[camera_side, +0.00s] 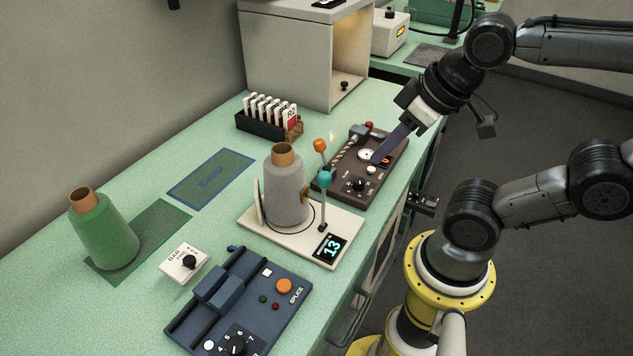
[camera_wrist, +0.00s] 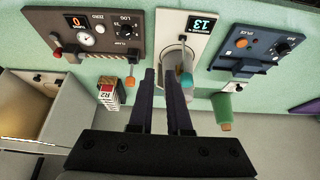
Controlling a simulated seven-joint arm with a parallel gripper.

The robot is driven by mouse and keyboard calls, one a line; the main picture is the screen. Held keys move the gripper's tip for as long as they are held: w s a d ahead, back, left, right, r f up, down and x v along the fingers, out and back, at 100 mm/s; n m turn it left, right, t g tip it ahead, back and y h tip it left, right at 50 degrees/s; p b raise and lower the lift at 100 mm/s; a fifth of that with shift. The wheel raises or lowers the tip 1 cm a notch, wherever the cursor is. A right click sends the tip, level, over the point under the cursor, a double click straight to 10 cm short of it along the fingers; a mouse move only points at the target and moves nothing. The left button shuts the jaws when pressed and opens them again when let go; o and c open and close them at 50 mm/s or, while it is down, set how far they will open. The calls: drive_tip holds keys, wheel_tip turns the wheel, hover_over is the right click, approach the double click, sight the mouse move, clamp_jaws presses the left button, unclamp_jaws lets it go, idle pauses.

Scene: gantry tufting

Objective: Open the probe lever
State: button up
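A pale cream stand (camera_side: 345,222) with a display reading 13 carries a grey yarn cone (camera_side: 286,190). A thin upright lever with a teal knob (camera_side: 324,179) rises beside the cone; I take it to be the probe lever. The knob also shows in the wrist view (camera_wrist: 186,79), just right of my right finger. My gripper (camera_side: 377,160) is above the brown console, up and to the right of the teal knob in the side view. In the wrist view my gripper's two long fingers (camera_wrist: 160,74) stand apart with nothing between them. The cone is partly hidden behind them.
The brown console (camera_side: 351,198) has a lever with an orange knob (camera_side: 320,145) close to the teal one. A blue splicer (camera_side: 262,318), a green cone (camera_side: 104,232), a card rack (camera_side: 268,121) and a grey booth (camera_side: 290,60) share the bench.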

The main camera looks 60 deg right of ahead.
drive_tip(key=shift+o, duration=1.1)
drive_tip(key=shift+s+r+m, duration=0.15)
drive_tip(key=shift+s+m, duration=0.05)
drive_tip(key=shift+m, duration=0.1)
drive_tip(key=o, duration=0.3)
drive_tip(key=shift+w+a+r+m+g, duration=0.15)
drive_tip(key=shift+w+r+m+g, duration=0.25)
drive_tip(key=shift+r, duration=0.15)
drive_tip(key=shift+w+a+r+m+g, duration=0.15)
drive_tip(key=shift+w+r+m+g, duration=0.15)
drive_tip(key=shift+r+g, duration=0.15)
drive_tip(key=w+a+g, duration=0.1)
drive_tip(key=w, duration=0.1)
drive_tip(key=w+a+g, duration=0.1)
drive_tip(key=w+a, duration=0.1)
drive_tip(key=w+a+g, duration=0.1)
drive_tip(key=w, duration=0.2)
drive_tip(key=shift+w+a+f+g, duration=0.1)
drive_tip(key=shift+a+f+g, duration=0.1)
drive_tip(key=shift+a+g, duration=0.15)
drive_tip(key=shift+a+f, duration=0.1)
drive_tip(key=shift+f, duration=0.4)
hover_over(323, 227)
wheel_tip(323, 227, down, 13)
drive_tip(key=shift+f, duration=0.1)
clamp_jaws()
